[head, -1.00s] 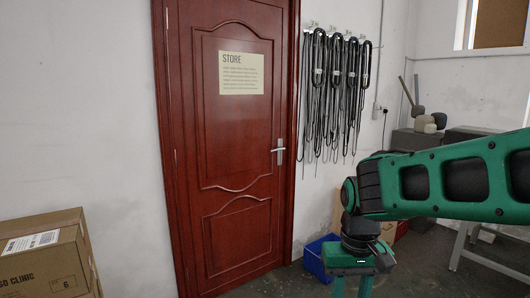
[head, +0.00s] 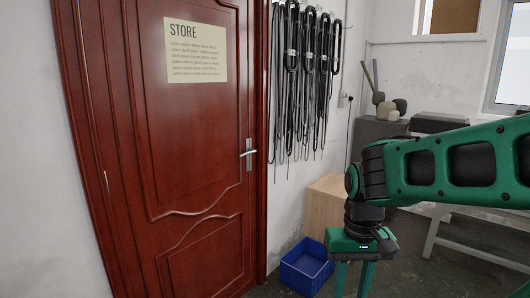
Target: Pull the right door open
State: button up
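A dark red panelled door (head: 200,120) with a cream STORE sign (head: 196,49) fills the left half of the head view. It looks shut in its red frame (head: 79,125). Its silver lever handle (head: 248,153) is on the right edge, and the hinges show on the left. It is the only door in view. My gripper (head: 353,280) hangs pointing down at the lower middle, right of the door and well apart from the handle. Its two green fingers are spread with nothing seen between them; their tips are near or past the bottom edge.
A blue crate (head: 306,266) and a plain tan box (head: 328,207) stand on the floor by the wall, right of the door. Black cables (head: 306,80) hang beside the frame. A grey bench (head: 470,232) and a dark cabinet (head: 378,135) stand at the right.

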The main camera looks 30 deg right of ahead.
aim_at(173, 83)
jog(key=z, duration=0.3)
jog(key=i, duration=0.9)
jog(key=z, duration=0.3)
